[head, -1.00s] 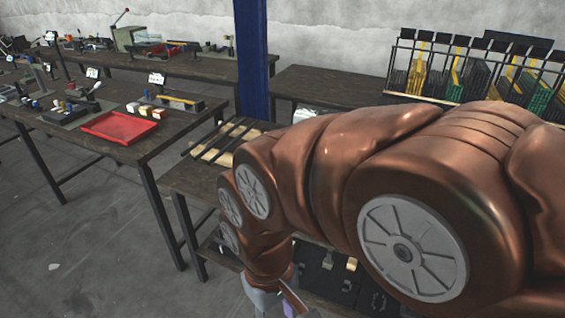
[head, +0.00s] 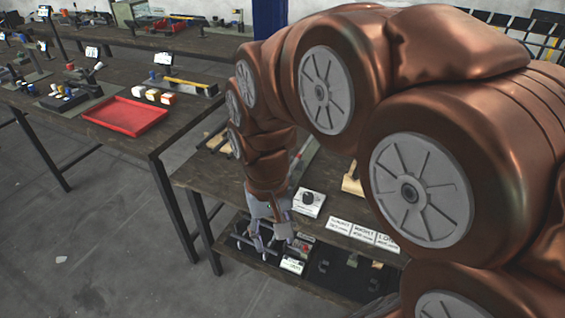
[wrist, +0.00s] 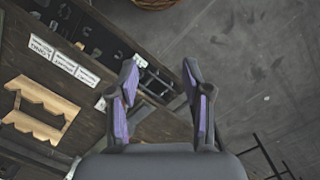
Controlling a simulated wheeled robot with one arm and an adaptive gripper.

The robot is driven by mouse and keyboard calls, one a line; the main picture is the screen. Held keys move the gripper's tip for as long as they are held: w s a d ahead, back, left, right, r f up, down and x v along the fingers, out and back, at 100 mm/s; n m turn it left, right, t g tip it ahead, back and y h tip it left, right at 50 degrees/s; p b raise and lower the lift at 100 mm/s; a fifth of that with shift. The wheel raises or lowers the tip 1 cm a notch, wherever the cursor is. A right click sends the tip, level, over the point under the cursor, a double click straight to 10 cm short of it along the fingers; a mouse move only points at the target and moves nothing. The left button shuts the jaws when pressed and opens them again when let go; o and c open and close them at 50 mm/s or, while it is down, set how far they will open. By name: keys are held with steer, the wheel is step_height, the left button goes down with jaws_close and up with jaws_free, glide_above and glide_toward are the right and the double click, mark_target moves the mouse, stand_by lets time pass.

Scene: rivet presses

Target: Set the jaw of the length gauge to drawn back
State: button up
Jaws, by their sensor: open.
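My gripper (head: 268,248) hangs at the front of the near bench (head: 210,170), empty, with its fingers spread. In the wrist view the two purple-padded fingers (wrist: 159,68) are wide apart, with bench edge, lower shelf and floor behind them. A long dark device with a yellow strip (head: 188,82) lies at the back of the left bench; it may be the length gauge, but its jaw is too small to make out. My gripper is well away from it. My arm hides much of the near bench.
A red tray (head: 125,115) and small blocks (head: 152,94) are on the left bench. The near bench carries white labels (head: 362,233) and a wooden rack (wrist: 38,108). Its lower shelf (head: 325,275) holds dark parts. A blue post (head: 270,18) stands behind.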

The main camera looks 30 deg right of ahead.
steer(key=w+d+m+b, duration=0.1)
steer(key=w+d+m, duration=0.25)
steer(key=w, duration=0.45)
steer(key=w+d+m, duration=0.2)
steer(key=w+d, duration=0.2)
steer(key=w, duration=0.3)
steer(key=w+d+f+m, duration=0.2)
steer(key=w+d, duration=0.2)
steer(key=w+d+f+m+t, duration=0.1)
steer(key=w+d+f+m, duration=0.1)
steer(key=w+d, duration=0.3)
steer(key=w+d+f+m+b, duration=0.1)
steer(key=w+d+f+m, duration=0.1)
steer(key=w+d, duration=0.2)
steer(key=shift+w+d, duration=0.2)
steer(key=shift+d, duration=0.55)
steer(key=shift+w+d+f, duration=0.15)
steer(key=shift+d+f, duration=0.05)
steer(key=shift+f+p, duration=0.8)
steer(key=shift+f, duration=2.95)
jaws_close()
